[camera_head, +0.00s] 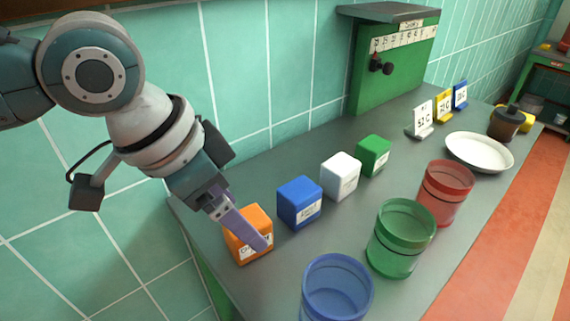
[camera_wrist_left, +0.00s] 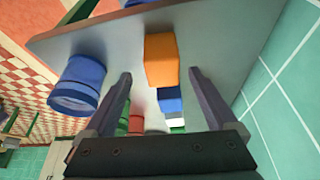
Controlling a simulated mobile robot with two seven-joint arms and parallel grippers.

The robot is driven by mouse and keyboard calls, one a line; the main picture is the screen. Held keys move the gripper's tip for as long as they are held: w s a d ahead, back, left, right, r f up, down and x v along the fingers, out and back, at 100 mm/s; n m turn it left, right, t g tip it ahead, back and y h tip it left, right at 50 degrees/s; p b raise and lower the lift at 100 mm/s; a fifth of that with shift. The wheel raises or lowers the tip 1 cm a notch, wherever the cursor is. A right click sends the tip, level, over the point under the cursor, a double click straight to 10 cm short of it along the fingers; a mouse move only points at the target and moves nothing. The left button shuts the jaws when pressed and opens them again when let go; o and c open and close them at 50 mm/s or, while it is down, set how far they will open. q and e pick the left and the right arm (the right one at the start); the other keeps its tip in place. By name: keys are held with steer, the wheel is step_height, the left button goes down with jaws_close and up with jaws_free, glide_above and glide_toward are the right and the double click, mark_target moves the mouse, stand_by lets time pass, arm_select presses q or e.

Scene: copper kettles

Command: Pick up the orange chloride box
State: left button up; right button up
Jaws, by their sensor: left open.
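The orange box (camera_head: 246,243) with a white label stands at the near left end of the grey counter. My left gripper (camera_head: 262,243) comes down over it from the upper left, and one finger covers part of its front in the head view. In the left wrist view the orange box (camera_wrist_left: 161,61) appears between and just beyond the tips of the open left gripper (camera_wrist_left: 160,74). Nothing is held. I cannot tell whether a finger touches the box. My right gripper is in neither view.
A blue box (camera_head: 299,204), a white box (camera_head: 340,177) and a green box (camera_head: 374,155) stand in a row beyond. Blue (camera_head: 337,292), green (camera_head: 400,240) and red (camera_head: 444,195) cups stand to the right. A white plate (camera_head: 479,152) lies farther back. The tiled wall (camera_head: 160,235) is close on the left.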

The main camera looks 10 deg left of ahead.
arm_select(q)
steer(key=x, duration=0.1)
steer(key=b+x, duration=0.1)
steer(key=x, duration=0.2)
steer(key=shift+a+f+b, duration=0.25)
steer(key=shift+b, duration=0.15)
steer(key=shift+w+d+f, duration=0.1)
steer(key=shift+d+f, duration=0.05)
steer(key=shift+f, duration=0.15)
jaws_close()
